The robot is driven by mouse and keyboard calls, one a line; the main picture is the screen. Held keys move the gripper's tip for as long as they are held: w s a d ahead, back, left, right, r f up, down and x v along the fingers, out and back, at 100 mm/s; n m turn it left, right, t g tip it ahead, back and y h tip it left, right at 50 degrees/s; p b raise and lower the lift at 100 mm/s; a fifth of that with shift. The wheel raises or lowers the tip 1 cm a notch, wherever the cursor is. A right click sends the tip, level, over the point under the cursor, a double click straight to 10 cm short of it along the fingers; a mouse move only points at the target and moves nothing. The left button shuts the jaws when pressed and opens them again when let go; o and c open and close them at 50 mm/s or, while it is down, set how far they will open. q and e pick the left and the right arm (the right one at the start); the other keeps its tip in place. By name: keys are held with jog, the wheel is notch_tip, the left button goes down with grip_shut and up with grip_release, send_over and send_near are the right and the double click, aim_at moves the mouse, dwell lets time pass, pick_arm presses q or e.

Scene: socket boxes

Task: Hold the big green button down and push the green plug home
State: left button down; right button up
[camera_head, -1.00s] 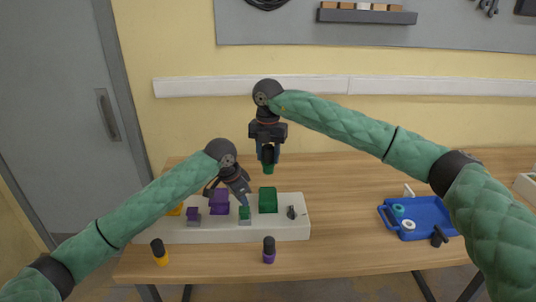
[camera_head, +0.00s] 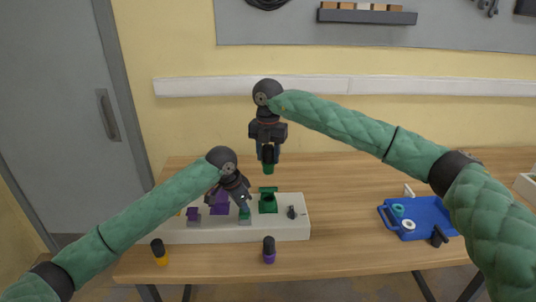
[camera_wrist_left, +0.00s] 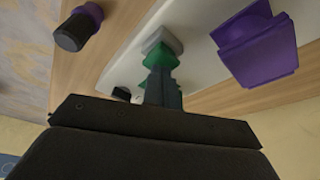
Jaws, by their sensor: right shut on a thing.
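My left gripper (camera_head: 244,208) is shut, with its fingertips down on the big green button (camera_head: 245,216). In the left wrist view the closed fingers (camera_wrist_left: 163,85) meet the green button (camera_wrist_left: 157,55) on its grey base. The green socket box (camera_head: 268,203) stands right of the button on the white base, with its lid up and a dark opening showing at the front. My right gripper (camera_head: 268,149) is shut on the green plug (camera_head: 268,168) and holds it upright above and behind the green box, apart from it.
A yellow plug (camera_head: 160,254) and a purple plug (camera_head: 269,251) stand on the table in front. A small switch (camera_head: 292,212) is right of the green box. A blue tray (camera_head: 432,207) lies right.

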aim_at(268, 169)
pick_arm(q)
jog(key=shift+f, duration=0.85)
dwell(1.0)
pick_arm(e)
jog(key=shift+f, duration=0.1)
pick_arm(q)
jog(key=shift+s, duration=0.1)
pick_arm(e)
jog(key=shift+f, duration=4.8)
jog(key=shift+f, duration=1.55)
jog(key=o, duration=1.5)
jog(key=shift+o, duration=0.2)
jog(key=shift+r, duration=0.2)
jog(key=shift+r, duration=3.35)
